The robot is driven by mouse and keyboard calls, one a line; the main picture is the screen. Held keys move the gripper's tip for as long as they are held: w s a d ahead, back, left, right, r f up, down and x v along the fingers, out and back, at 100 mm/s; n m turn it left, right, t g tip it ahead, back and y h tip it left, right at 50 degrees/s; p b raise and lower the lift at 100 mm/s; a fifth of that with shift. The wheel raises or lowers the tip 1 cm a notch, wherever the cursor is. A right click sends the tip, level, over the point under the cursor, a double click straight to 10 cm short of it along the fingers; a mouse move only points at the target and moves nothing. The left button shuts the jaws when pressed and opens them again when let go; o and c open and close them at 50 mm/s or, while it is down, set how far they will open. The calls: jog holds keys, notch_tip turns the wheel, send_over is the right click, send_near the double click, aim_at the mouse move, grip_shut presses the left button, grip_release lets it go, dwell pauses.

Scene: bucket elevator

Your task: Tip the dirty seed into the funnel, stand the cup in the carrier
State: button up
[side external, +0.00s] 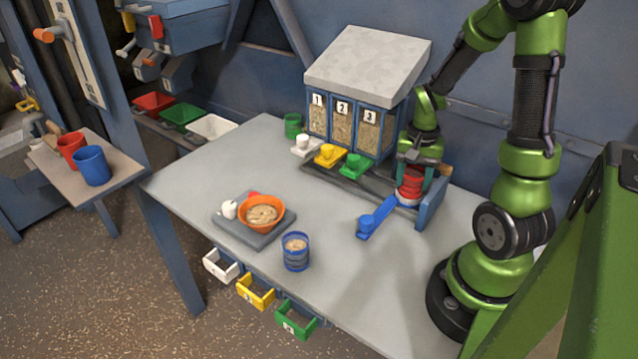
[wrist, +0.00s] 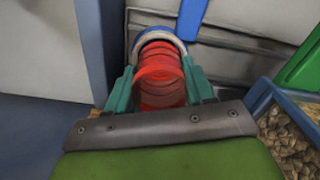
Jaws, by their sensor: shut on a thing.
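My gripper (side external: 410,172) points down at the right of the table, its green fingers shut on a red ribbed cylinder (side external: 409,186). In the wrist view the red cylinder (wrist: 158,75) lies between the fingertips of my gripper (wrist: 160,82); a pale ring and blue rim show at its far end. I cannot tell whether it is a cup. A blue banded cup (side external: 296,260) of pale seed stands upright near the table's front edge, apart from my gripper. An orange bowl (side external: 243,220) of seed sits on a grey scale (side external: 232,231). I cannot make out the funnel or carrier.
A seed hopper (side external: 366,60) with numbered windows stands behind white, yellow and green levers. A blue lever (side external: 375,220) juts out beside my gripper. Red and blue cups (side external: 92,166) stand on a side shelf. Drawers hang open below the front edge. The table's middle is clear.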

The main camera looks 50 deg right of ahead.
jog(key=shift+s+a+f, duration=0.1)
jog(key=shift+a+f, duration=0.05)
jog(key=shift+f, duration=0.3)
jog(key=o, duration=1.1)
jog(key=shift+r, duration=0.1)
jog(key=shift+o, duration=0.2)
jog(key=shift+r, duration=0.1)
notch_tip(320, 180, up, 14)
dwell(0.5)
